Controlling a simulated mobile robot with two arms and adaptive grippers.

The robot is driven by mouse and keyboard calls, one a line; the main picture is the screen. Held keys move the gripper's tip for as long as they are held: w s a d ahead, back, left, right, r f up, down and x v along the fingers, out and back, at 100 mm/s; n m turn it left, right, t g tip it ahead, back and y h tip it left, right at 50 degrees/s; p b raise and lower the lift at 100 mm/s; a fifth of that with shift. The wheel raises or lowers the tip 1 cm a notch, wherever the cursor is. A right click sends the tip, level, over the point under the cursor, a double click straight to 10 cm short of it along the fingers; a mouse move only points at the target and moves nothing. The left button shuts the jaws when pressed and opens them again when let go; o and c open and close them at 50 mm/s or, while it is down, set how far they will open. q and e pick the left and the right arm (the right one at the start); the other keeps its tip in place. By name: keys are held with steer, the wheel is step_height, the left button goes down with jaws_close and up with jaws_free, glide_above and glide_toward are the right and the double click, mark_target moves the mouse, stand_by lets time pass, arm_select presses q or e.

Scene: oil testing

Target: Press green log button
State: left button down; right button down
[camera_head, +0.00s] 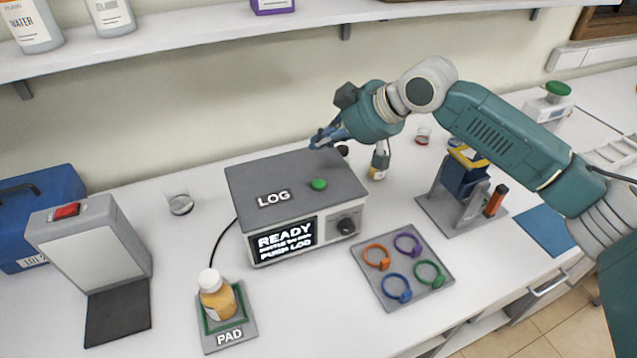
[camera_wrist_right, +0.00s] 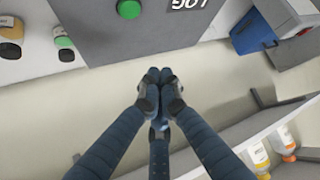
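The green button (camera_head: 318,184) is a round cap on the flat top of the grey LOG box (camera_head: 255,178), right of the printed word LOG. It also shows at the top edge of the right wrist view (camera_wrist_right: 129,9). The box's front screen (camera_head: 283,241) reads READY and PUSH LOG. My right gripper (camera_head: 318,141) is behind the box's back edge, apart from the button. Its fingertips (camera_wrist_right: 158,76) are together, with nothing seen between them. My left gripper is not in view.
A bottle with a white cap (camera_head: 216,295) stands on the PAD (camera_head: 229,338). A tray of coloured rings (camera_head: 437,296) lies right of the box. A small bottle (camera_head: 379,160) stands behind the box's right side. A clear glass (camera_head: 180,203) stands left. A shelf (camera_head: 180,52) runs above.

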steer(key=b, duration=0.8)
glide_above(320, 186)
step_height(320, 186, down, 7)
steer(key=shift+w+d+r, duration=0.1)
steer(key=shift+w+r, duration=0.05)
steer(key=shift+f+p, duration=0.3)
steer(key=shift+p, duration=0.2)
steer(key=shift+f, duration=0.65)
steer(key=shift+f, duration=0.2)
steer(key=shift+f, duration=0.15)
